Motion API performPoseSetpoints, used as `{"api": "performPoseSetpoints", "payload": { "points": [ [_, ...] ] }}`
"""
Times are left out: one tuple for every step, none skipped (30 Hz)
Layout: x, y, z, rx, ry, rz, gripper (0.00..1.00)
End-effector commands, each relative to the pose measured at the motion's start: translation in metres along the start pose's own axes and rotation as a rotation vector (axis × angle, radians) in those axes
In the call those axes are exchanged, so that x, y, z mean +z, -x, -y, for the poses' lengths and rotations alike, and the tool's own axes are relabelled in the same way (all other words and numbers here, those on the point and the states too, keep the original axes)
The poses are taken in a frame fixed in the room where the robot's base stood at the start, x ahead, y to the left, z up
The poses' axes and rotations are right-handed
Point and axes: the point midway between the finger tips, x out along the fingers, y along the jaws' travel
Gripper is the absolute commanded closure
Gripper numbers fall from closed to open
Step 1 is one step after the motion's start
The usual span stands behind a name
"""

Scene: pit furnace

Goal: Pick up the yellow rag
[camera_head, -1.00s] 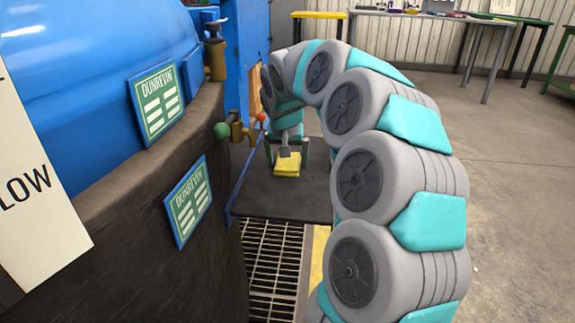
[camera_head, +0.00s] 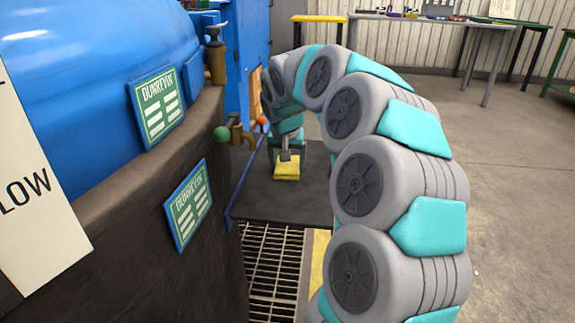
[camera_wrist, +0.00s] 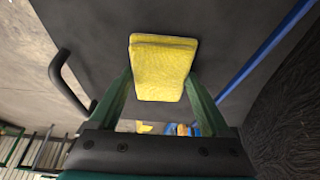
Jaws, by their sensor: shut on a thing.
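The yellow rag (camera_head: 286,171) is a folded, thick pad at the dark plate, below the end of my arm. In the wrist view the rag (camera_wrist: 163,72) sits between the two green fingers of my gripper (camera_wrist: 164,84), which press on its left and right sides. My gripper (camera_head: 287,158) is shut on the rag. Whether the rag still touches the plate cannot be told. The fingertips are partly hidden by the rag in the wrist view.
The dark plate (camera_head: 275,205) is otherwise bare, with a floor grating (camera_head: 270,262) in front. The blue furnace (camera_head: 90,70) with brass taps (camera_head: 238,134) stands close at left. A black handle (camera_wrist: 68,82) shows in the wrist view. Workbenches (camera_head: 430,18) stand at the back; open floor lies right.

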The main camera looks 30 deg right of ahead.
Motion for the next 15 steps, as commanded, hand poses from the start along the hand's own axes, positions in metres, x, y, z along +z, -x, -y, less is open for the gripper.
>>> {"api": "performPoseSetpoints", "payload": {
  "points": [
    [-0.001,0.001,0.000,0.000,0.000,0.000,0.74],
    [-0.001,0.002,0.000,0.000,0.000,0.000,0.74],
    [-0.002,0.004,0.000,-0.001,0.000,0.000,0.74],
    [-0.002,0.005,0.000,-0.001,0.000,0.000,0.74],
    [-0.002,0.006,0.000,-0.001,-0.001,0.000,0.74],
    [-0.003,0.007,0.000,0.000,-0.001,-0.001,0.74],
    [-0.004,0.009,0.000,0.001,-0.001,-0.001,0.74],
    [-0.005,0.011,0.000,0.001,0.000,-0.001,0.74],
    [-0.006,0.014,0.000,0.001,0.000,0.001,0.74],
    [-0.006,0.016,0.000,0.001,-0.001,0.001,0.74],
    [-0.007,0.019,0.000,0.001,-0.001,0.001,0.74],
    [-0.009,0.022,0.000,0.001,-0.001,0.000,0.74],
    [-0.011,0.025,0.000,0.001,-0.001,-0.001,0.74],
    [-0.012,0.028,0.000,0.000,-0.001,-0.002,0.74],
    [-0.014,0.031,0.000,0.000,-0.001,-0.003,0.74]
  ]
}}
